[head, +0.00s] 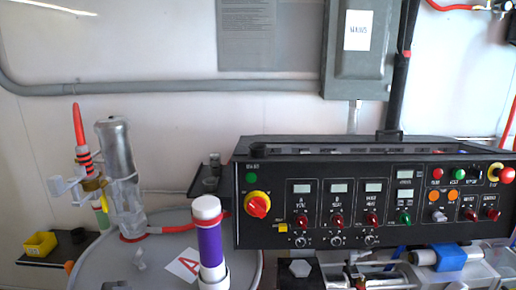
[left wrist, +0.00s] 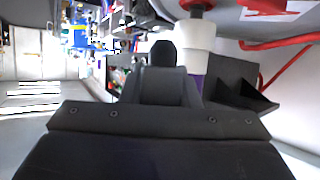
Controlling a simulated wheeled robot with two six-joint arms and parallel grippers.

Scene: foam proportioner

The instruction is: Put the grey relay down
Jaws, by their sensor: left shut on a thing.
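My left gripper (left wrist: 164,82) shows in the left wrist view as dark grey parts at the middle, above its broad dark body. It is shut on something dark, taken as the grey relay. I cannot make out the relay's outline from the fingers. Just beyond the gripper, to its right, stands a white-capped purple cylinder (left wrist: 194,38), apart or touching I cannot tell. The same purple cylinder (head: 210,243) stands upright in the head view. I cannot make out either gripper in the head view.
A black control panel (head: 320,245) fills the right of the head view. A small dark bracket (head: 203,187) is behind the cylinder. A silver cylinder (head: 122,180) with a red hose and a yellow bin (head: 40,244) are at left.

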